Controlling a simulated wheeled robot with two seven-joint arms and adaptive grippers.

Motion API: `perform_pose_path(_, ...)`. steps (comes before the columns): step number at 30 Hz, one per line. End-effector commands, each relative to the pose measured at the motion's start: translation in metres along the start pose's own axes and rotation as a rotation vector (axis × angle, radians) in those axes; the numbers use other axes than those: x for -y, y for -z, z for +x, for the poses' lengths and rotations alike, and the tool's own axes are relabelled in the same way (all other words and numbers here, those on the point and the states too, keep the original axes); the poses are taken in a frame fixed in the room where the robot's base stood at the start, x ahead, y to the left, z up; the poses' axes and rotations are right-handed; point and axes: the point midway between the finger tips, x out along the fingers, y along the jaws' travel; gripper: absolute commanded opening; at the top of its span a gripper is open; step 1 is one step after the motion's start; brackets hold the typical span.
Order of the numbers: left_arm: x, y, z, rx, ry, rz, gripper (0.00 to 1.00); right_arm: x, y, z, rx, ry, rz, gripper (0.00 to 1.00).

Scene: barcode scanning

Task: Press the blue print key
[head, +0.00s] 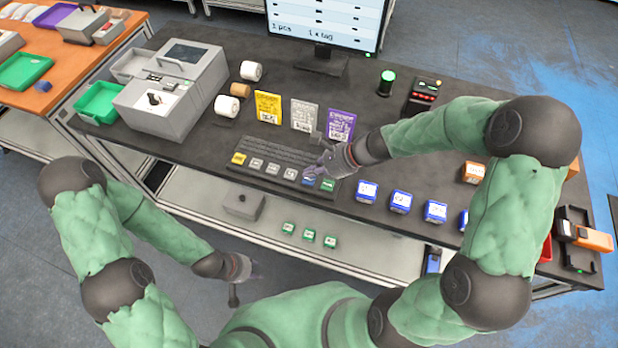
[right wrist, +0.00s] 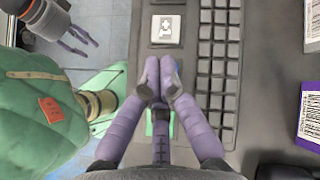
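The blue print key (head: 310,181) is in the front row of large keys on the dark keyboard (head: 285,160), between a grey key (head: 291,174) and the green key (head: 328,185). My right gripper (head: 318,166) is just above and behind the blue key; I cannot tell if it touches. In the right wrist view its purple fingers (right wrist: 159,88) are drawn together with nothing between them, hiding most of the keys beneath. My left gripper (head: 234,296) hangs in front of the table.
Blue boxes (head: 401,201) line the table to the right. A grey printer (head: 175,90) stands at the left and a monitor (head: 325,20) at the back. Small green boxes (head: 309,235) sit on the lower shelf.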

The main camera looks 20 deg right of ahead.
Motion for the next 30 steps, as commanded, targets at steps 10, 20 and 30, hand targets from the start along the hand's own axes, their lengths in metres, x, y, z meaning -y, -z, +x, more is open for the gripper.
perform_pose_path(10,0.0000,0.0000,0.0001,0.000,0.000,0.000,0.40,0.0000,0.0000,0.0000,0.000,0.000,0.000,0.00)
perform_pose_path(20,0.0014,0.0001,0.0040,0.000,0.000,0.000,0.40,-0.0014,0.0033,0.0034,0.000,0.000,0.000,0.00)
perform_pose_path(30,0.0022,0.0002,0.0061,0.000,0.000,0.000,0.40,-0.0022,0.0054,0.0056,0.000,0.000,0.000,0.00)
